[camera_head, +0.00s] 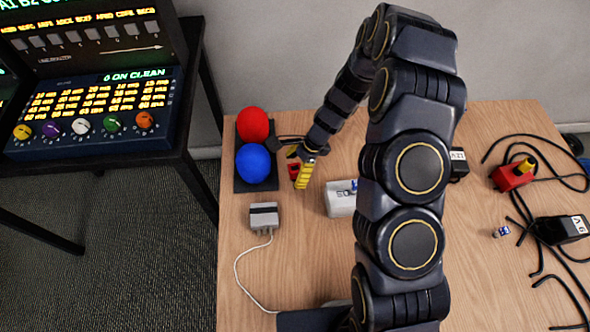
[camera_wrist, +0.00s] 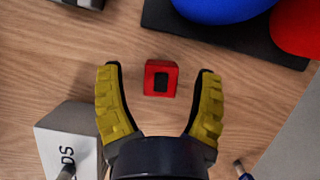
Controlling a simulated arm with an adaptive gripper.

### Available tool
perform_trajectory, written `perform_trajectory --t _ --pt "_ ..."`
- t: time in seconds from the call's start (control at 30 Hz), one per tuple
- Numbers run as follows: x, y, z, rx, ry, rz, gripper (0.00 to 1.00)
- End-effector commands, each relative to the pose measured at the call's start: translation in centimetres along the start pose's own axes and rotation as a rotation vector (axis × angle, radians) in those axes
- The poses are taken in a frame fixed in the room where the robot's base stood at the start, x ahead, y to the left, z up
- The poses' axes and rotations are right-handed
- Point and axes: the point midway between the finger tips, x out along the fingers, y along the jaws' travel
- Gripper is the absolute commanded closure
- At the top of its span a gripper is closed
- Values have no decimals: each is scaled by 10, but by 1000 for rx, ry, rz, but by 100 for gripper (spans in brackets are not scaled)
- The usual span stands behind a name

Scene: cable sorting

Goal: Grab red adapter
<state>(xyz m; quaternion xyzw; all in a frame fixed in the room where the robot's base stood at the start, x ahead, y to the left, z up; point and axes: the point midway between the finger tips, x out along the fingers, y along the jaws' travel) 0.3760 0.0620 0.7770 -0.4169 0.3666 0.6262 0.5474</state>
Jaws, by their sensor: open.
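A small red adapter (camera_wrist: 150,78) with a dark square opening lies on the wooden table in the wrist view. My gripper (camera_wrist: 159,72) is open, with its yellow-padded fingers to either side of the adapter and a visible gap on both sides. In the head view, my gripper (camera_head: 300,166) points down at the table's left part, and a bit of the red adapter (camera_head: 293,171) shows beside a yellow finger, partly hidden. Another red block with a yellow top (camera_head: 511,176) sits at the far right among black cables.
A red ball (camera_head: 252,123) and a blue ball (camera_head: 253,163) rest on a dark tray (camera_head: 243,186) close by. A grey box (camera_head: 340,203) stands right of my gripper. A grey device (camera_head: 264,217) with a white cable lies nearer. Black cables spread at the right.

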Motion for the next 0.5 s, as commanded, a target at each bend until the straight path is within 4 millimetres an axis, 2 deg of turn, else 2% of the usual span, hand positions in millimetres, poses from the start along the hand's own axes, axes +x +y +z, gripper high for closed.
perform_trajectory --t 0.03,0.13,0.37,0.47,0.5 --pt "9 0 1 -3 0 3 34" --pt "20 0 1 -2 0 0 34" --pt "22 -1 0 -2 1 -2 34" --pt "21 -1 0 -2 1 -2 72" --pt "21 -1 0 -2 1 -2 89"
